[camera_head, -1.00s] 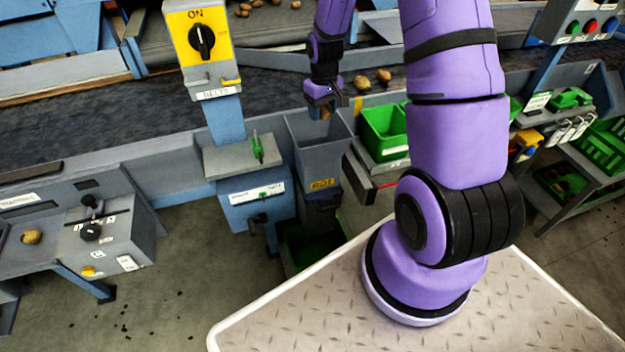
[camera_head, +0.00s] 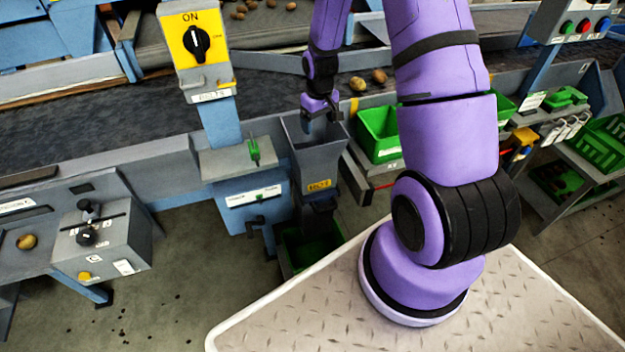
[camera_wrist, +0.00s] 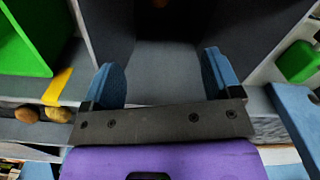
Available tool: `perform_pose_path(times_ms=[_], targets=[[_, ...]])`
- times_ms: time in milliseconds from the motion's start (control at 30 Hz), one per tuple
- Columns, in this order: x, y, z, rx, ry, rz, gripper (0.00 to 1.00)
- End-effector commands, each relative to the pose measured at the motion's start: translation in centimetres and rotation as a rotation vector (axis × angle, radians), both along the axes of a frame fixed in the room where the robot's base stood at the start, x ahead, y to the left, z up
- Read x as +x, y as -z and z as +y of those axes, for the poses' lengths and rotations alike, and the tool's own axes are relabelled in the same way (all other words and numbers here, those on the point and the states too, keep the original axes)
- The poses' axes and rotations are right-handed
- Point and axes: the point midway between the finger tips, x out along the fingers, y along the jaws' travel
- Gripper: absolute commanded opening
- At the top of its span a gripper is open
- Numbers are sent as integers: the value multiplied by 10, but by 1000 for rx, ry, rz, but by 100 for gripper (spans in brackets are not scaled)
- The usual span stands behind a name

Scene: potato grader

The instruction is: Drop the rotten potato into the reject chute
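The reject chute (camera_head: 318,162) is a grey hopper with a yellow label, at the middle of the head view. My gripper (camera_head: 322,122) is at its mouth. In the wrist view, my gripper (camera_wrist: 165,80) has its two blue fingertips wide apart with nothing between them, and the chute's grey walls (camera_wrist: 262,30) lie beyond them. A small dark brown piece, likely the rotten potato (camera_wrist: 160,3), shows at the top edge of the wrist view, inside the chute and apart from the fingers. It is mostly cut off, and the head view does not show it.
A green bin (camera_head: 378,134) stands right of the chute. Two potatoes (camera_head: 358,83) lie on the belt edge behind it. A switch post (camera_head: 197,45) marked ON rises left of the chute. A green crate (camera_head: 308,248) sits below the chute. Another potato (camera_head: 27,241) lies far left.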

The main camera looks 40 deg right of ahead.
Motion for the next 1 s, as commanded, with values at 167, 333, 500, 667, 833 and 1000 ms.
perform_pose_path(times_ms=[167, 333, 500, 667, 833, 1000], targets=[[0, -1, 0, 0, 0, 0, 84], [1, -15, 0, -1, 0, -2, 84], [1, -45, 0, -2, 0, -4, 84], [1, -74, 0, -1, 0, -3, 84], [1, -97, 0, -1, 0, -3, 84], [0, -107, 0, 0, 0, -1, 84]])
